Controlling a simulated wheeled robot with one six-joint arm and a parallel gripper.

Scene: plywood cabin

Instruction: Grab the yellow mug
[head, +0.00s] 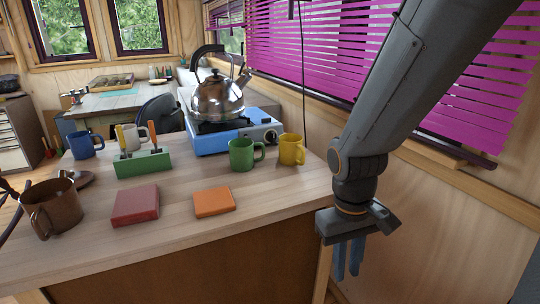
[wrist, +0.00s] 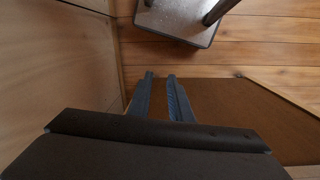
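The yellow mug (head: 290,150) stands upright at the back right of the wooden counter (head: 265,199) in the head view. My gripper (head: 347,276) hangs pointing down off the right end of the counter, right of the yellow mug and nearer the camera. It is apart from the mug. Its two blue fingers have a gap between them, with nothing in it, as the wrist view (wrist: 160,78) also shows. The yellow mug is not in the wrist view.
A kettle (head: 217,98) sits on a blue stove (head: 232,136) behind the mugs. An orange block (head: 214,202), a red block (head: 136,205), a green holder (head: 143,163), a blue mug (head: 83,145) and a brown pot (head: 56,210) are farther left. The wall with pink blinds (head: 310,50) is close behind.

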